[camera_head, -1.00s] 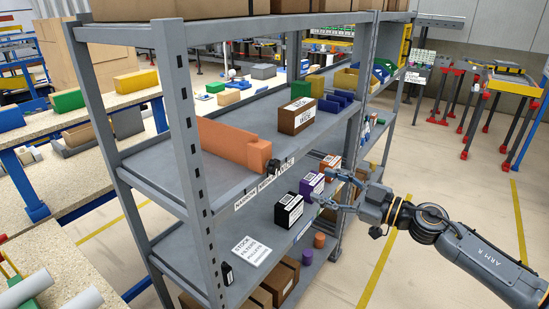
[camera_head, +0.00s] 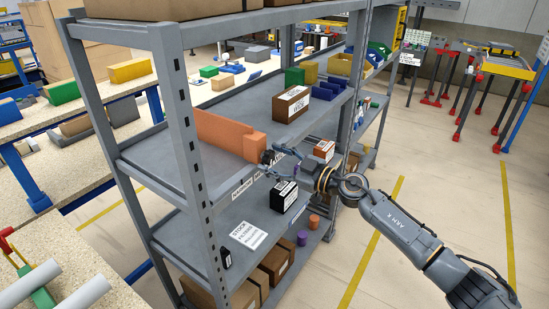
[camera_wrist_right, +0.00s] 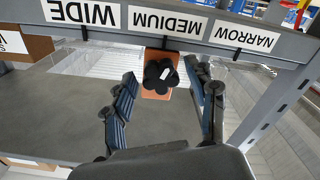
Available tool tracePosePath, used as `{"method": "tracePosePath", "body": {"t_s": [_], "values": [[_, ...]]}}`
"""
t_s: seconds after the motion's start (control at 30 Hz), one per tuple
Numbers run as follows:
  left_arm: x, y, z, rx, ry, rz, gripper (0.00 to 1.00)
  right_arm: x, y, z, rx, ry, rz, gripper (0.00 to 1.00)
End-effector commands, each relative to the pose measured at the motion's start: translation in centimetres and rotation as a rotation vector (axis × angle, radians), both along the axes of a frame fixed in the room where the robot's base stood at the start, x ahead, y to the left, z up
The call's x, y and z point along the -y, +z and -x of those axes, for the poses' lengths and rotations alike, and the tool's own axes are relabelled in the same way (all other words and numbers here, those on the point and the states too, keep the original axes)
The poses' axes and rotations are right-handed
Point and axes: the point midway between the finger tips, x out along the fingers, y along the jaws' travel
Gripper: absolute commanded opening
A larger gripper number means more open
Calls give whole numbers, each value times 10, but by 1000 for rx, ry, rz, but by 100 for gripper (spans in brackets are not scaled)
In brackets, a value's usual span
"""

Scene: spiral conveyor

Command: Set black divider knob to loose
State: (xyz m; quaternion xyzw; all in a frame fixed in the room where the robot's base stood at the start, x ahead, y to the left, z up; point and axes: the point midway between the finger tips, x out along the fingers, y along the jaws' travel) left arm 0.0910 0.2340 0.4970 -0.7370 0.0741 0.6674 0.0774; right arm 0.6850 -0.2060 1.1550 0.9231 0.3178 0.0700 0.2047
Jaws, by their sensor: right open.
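The black divider knob (camera_wrist_right: 160,75) is a lobed knob with a white mark, on the end of the orange divider (camera_head: 224,134). In the wrist view the divider's orange end (camera_wrist_right: 163,57) shows behind it. In the head view the knob (camera_head: 267,157) is at the shelf's front edge, partly hidden by my gripper. My right gripper (camera_head: 279,161) is open in front of it. In the wrist view the fingers (camera_wrist_right: 166,79) stand either side of the knob, with visible gaps; I cannot tell whether they reach around it. My left gripper is not in view.
The shelf edge (camera_wrist_right: 190,33) carries WIDE, MEDIUM and NARROW labels. A brown box (camera_head: 291,104) and blue bins (camera_head: 333,92) stand farther along the shelf. Below are a black box (camera_head: 284,196) and a stock notice (camera_head: 248,235). A post (camera_head: 187,130) rises left of the knob.

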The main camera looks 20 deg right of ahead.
Motion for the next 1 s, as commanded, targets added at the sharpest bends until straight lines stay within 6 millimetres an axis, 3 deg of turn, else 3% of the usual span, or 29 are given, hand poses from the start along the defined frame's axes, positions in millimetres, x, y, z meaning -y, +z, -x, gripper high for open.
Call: {"method": "tracePosePath", "body": {"t_s": [0.2,0.47,1.0], "values": [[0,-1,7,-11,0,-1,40,0,0,0,0,0,0,57],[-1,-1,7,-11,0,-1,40,0,0,0,0,0,0,4],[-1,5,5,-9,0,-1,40,1,1,0,93,-1,120,3]]}}
